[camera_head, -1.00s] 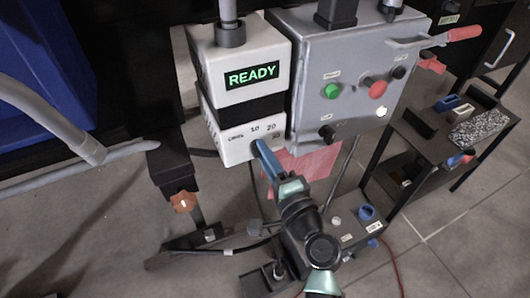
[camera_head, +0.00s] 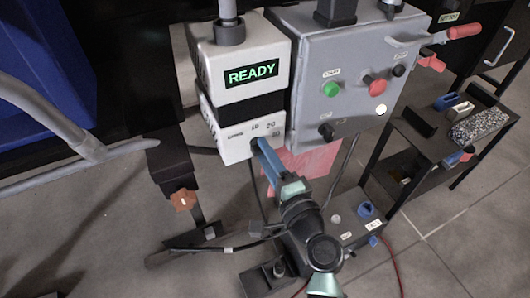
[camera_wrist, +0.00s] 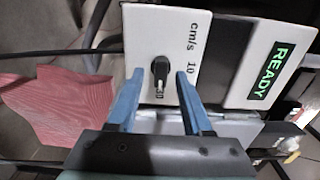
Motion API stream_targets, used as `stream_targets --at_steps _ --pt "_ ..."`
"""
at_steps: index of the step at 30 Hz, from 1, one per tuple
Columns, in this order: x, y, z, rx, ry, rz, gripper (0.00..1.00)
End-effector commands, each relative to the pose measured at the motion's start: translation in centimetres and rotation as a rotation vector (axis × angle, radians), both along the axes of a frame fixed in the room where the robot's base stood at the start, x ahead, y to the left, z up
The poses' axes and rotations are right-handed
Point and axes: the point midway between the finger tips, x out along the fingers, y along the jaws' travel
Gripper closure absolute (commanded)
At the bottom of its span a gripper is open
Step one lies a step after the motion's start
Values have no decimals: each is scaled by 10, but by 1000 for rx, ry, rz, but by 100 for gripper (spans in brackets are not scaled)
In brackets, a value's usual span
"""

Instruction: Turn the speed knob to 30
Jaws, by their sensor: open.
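The speed knob (camera_wrist: 160,72) is black and sits on the white face of the control box (camera_wrist: 150,30) in the wrist view. Its pale pointer mark appears to face the printed 30. The 10 and cm/s markings also show; the 20 is hidden there but shows in the head view. My gripper (camera_wrist: 161,73) is open, with its blue fingers on either side of the knob. Contact cannot be made out. In the head view my gripper (camera_head: 258,144) reaches the lower box face (camera_head: 226,150), and its fingers hide the knob.
A green READY display (camera_head: 251,73) is above the scale. A grey panel (camera_head: 350,60) with a green button (camera_head: 330,89), a red button (camera_head: 374,84) and a red-handled lever (camera_head: 464,31) stands to the right. A red cloth (camera_wrist: 50,105) hangs beside the box.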

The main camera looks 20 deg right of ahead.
Motion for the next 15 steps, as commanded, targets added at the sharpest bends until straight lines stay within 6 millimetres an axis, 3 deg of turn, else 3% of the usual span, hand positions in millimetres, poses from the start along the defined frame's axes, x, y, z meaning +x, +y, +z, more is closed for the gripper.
stream_targets --at_steps 15 --pt "-102 -4 -1 0 3 -2 50"
